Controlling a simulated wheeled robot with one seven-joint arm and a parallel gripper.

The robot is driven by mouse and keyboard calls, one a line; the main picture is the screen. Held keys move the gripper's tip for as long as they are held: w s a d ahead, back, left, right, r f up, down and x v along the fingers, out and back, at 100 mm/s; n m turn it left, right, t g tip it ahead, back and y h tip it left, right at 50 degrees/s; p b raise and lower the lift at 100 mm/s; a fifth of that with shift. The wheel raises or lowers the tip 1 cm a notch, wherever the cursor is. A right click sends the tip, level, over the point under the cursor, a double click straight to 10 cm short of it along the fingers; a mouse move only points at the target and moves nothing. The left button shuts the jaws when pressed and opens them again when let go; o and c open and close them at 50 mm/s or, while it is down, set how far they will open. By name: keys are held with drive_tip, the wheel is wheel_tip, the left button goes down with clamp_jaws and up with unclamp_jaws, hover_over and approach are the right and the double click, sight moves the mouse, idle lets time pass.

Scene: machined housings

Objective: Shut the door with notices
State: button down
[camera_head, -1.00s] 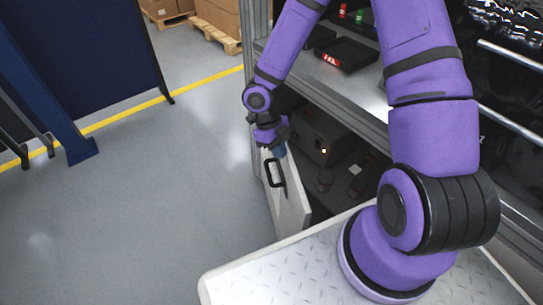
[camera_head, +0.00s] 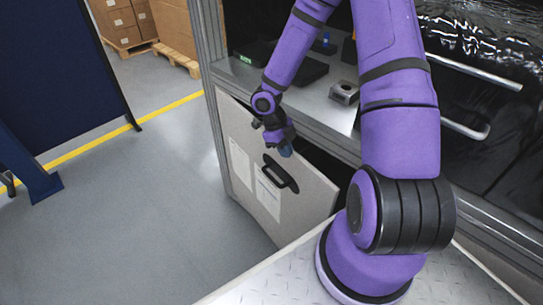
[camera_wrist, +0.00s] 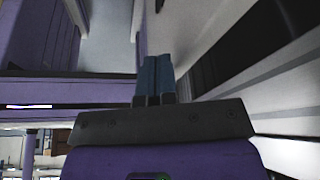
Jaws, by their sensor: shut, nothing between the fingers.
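The door with notices (camera_head: 235,130) is a pale panel low on the front of the workbench. It bears two paper notices (camera_head: 240,165) and a black handle (camera_head: 281,175). It stands partly open, with a dark gap at its right between it and the bench. My gripper (camera_head: 286,150) is at the door's top edge, just above the handle; I cannot tell whether it touches. Its blue fingers (camera_wrist: 155,78) are shut together with nothing between them, as the wrist view shows.
The bench shelf above holds a grey metal part (camera_head: 344,92) and dark trays (camera_head: 300,68). Steel bars (camera_head: 465,128) front the dark unit at the right. A blue screen (camera_head: 60,75) stands left, and cartons (camera_head: 125,22) lie behind. The grey floor left of the door is clear.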

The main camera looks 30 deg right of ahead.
drive_tip(key=shift+d, duration=1.05)
drive_tip(key=shift+r, duration=0.1)
drive_tip(key=a+r+m+t+h, duration=0.1)
drive_tip(key=a+r+m+h, duration=0.15)
drive_tip(key=r+m, duration=1.3)
drive_tip(key=s+a+r+m+t+y, duration=0.2)
drive_tip(key=s+a+r+m+t, duration=0.2)
drive_tip(key=s+r+m, duration=0.5)
drive_tip(key=s+a+r+m+t+y, duration=0.2)
drive_tip(key=s+a+r+m+t, duration=0.2)
drive_tip(key=s+r+m, duration=0.5)
drive_tip(key=shift+r+m, duration=3)
drive_tip(key=shift+m, duration=0.85)
drive_tip(key=shift+y, duration=0.25)
